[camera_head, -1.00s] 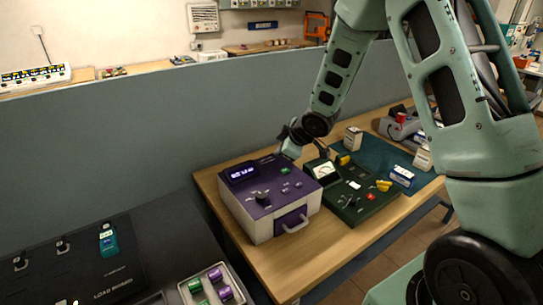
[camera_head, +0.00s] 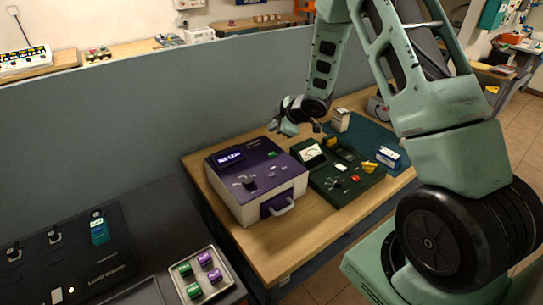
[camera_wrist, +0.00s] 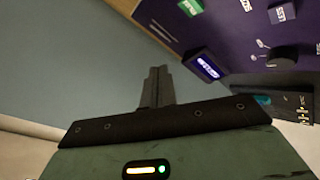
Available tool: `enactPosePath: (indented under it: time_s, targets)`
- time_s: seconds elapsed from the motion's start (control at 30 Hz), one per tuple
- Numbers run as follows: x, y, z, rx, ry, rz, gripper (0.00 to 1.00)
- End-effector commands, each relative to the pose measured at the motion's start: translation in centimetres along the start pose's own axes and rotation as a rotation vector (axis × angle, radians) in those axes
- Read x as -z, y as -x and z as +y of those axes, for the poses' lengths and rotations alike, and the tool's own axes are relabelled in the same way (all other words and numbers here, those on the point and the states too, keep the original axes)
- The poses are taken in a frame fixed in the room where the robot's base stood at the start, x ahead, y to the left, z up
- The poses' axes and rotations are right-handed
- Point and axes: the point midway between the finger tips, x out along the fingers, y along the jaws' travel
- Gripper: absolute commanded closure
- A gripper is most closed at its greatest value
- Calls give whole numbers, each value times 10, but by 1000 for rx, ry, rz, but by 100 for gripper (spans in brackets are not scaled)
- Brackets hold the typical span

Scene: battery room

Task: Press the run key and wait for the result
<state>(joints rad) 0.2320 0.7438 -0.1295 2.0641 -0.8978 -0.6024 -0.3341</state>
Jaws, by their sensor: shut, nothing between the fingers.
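The tester (camera_head: 259,188) is a pale box with a purple top on the wooden bench. Its display (camera_head: 227,159) is lit, with small text I cannot read surely. Its top carries a dark knob (camera_head: 247,183), a green key (camera_head: 272,154) and small purple keys; the green key also shows in the wrist view (camera_wrist: 190,7). I cannot read which key is the run key. My gripper (camera_head: 276,126) is above and behind the tester's back edge, apart from it. In the wrist view the fingers (camera_wrist: 155,82) are together and empty.
A dark green meter unit (camera_head: 345,180) stands right of the tester, with a white box (camera_head: 341,120) behind and a blue-white box (camera_head: 388,157) beyond. A tray (camera_head: 187,268) of green and purple cells lies left. A grey partition (camera_head: 120,140) runs behind the bench.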

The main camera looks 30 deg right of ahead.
Motion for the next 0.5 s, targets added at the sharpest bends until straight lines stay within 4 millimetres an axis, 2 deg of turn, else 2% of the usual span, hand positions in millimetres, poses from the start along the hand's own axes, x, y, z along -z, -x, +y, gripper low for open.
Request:
enactPosePath:
  time_s: [0.5]
  targets:
    - [-36, -49, -36, 0, 1, 0, 100]
